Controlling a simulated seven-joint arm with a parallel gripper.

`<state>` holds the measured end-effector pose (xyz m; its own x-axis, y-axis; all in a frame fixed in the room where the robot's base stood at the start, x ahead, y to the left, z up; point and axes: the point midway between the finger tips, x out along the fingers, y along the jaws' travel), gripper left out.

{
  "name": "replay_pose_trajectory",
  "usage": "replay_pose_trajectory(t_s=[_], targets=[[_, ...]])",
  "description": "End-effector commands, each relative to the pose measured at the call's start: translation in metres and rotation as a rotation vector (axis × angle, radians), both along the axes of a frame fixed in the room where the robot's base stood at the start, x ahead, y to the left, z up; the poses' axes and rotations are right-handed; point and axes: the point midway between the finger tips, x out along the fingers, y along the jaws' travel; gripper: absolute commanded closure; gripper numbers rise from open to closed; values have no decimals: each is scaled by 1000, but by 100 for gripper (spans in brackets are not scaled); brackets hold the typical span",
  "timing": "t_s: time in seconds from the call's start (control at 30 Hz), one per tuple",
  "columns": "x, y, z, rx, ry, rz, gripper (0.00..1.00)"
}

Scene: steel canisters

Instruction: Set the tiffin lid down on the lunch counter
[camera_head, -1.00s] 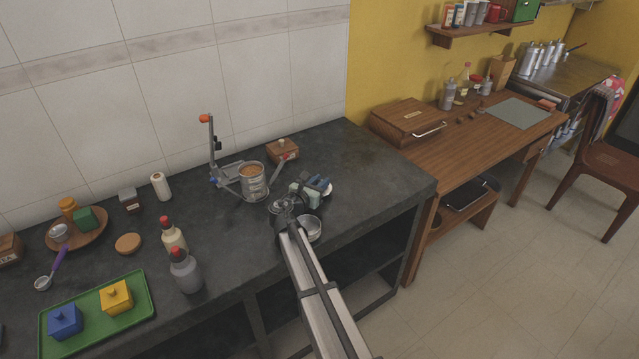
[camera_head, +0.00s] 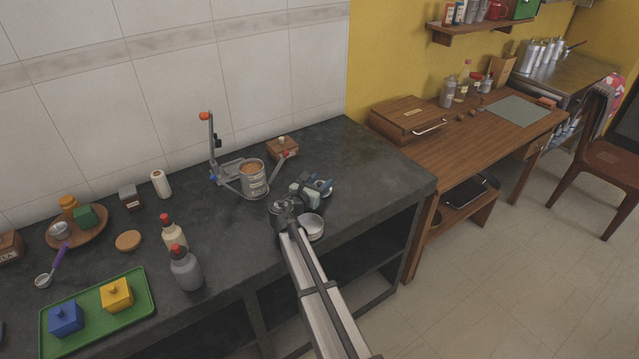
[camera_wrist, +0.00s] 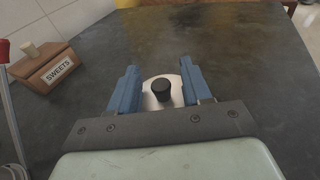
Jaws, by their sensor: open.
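The tiffin lid (camera_wrist: 150,99) is a pale metal disc with a black knob (camera_wrist: 162,89). In the wrist view it lies low at the dark counter top, between my fingers. My gripper (camera_wrist: 160,72) is open, with one blue finger on each side of the knob and a gap to it on both sides. In the head view my gripper (camera_head: 321,185) is low over the lunch counter (camera_head: 375,185), and the lid is mostly hidden by it. The steel tiffin (camera_head: 254,183) stands open to the left, with orange-brown food inside and its side arms swung out.
A wooden SWEETS box (camera_head: 282,148) stands behind the gripper, near the wall. Two bottles (camera_head: 185,270), a green tray (camera_head: 95,312) and a wooden plate (camera_head: 77,228) are to the left. The counter right of my gripper is bare up to its edge.

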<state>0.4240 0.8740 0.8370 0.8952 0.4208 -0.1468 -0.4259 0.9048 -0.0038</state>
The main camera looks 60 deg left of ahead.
Motion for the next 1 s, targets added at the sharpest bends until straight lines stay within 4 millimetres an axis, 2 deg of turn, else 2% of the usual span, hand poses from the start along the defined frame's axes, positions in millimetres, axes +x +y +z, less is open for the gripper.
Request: replay_pose_trajectory(t_s=[0.17, 0.3, 0.7, 1.0], targets=[[0, -1, 0, -2, 2, -1, 52], [0, -1, 12, 0, 2, -1, 52], [-68, -34, 22, -1, 2, 1, 52], [-101, -49, 28, 0, 1, 0, 52]])
